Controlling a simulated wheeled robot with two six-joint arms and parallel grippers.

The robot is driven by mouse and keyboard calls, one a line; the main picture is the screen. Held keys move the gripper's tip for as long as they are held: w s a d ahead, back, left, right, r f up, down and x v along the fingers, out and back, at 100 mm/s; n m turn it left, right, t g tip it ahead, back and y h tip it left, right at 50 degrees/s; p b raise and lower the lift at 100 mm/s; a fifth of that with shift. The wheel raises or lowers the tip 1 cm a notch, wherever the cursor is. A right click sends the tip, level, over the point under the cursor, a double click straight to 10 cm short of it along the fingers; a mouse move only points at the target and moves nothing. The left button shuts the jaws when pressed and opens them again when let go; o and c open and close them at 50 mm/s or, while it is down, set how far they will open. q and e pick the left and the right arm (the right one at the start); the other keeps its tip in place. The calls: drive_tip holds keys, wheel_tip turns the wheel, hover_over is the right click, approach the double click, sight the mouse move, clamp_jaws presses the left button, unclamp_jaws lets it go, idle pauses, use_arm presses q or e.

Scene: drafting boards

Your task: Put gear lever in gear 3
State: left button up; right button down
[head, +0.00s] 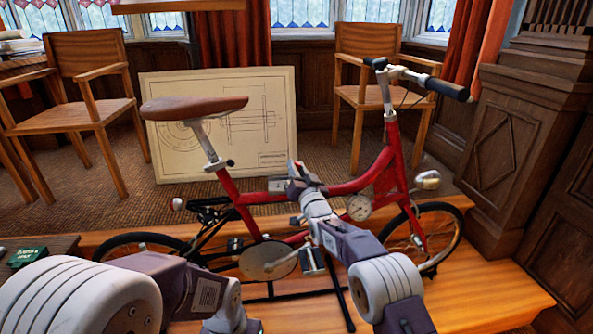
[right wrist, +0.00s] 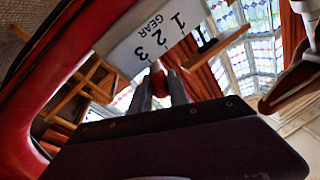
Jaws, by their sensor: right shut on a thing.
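The red bicycle (head: 350,187) stands on a low wooden platform. A pale gear plate (right wrist: 150,32) marked GEAR 1 2 3 fills the top of the right wrist view. The gear lever (right wrist: 158,84), with a red part showing, stands below the plate at the end of the 3. I cannot tell its exact setting. My right gripper (head: 297,178) is at the bicycle's frame below the saddle. In the right wrist view its fingers (right wrist: 161,90) are shut around the lever.
The saddle (head: 193,107) rises left of my right gripper, and the handlebar (head: 420,78) stands to the right. A drawing board (head: 275,90) leans behind the bicycle. A wooden pillar (head: 503,140) stands at the right. Chairs stand behind.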

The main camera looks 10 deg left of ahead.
drive_tip(key=shift+w+d+f+m, duration=0.1)
drive_tip(key=shift+d+m, duration=0.15)
drive_tip(key=shift+m, duration=0.15)
drive_tip(key=c, duration=1.3)
unclamp_jaws()
drive_tip(key=shift+o, duration=0.2)
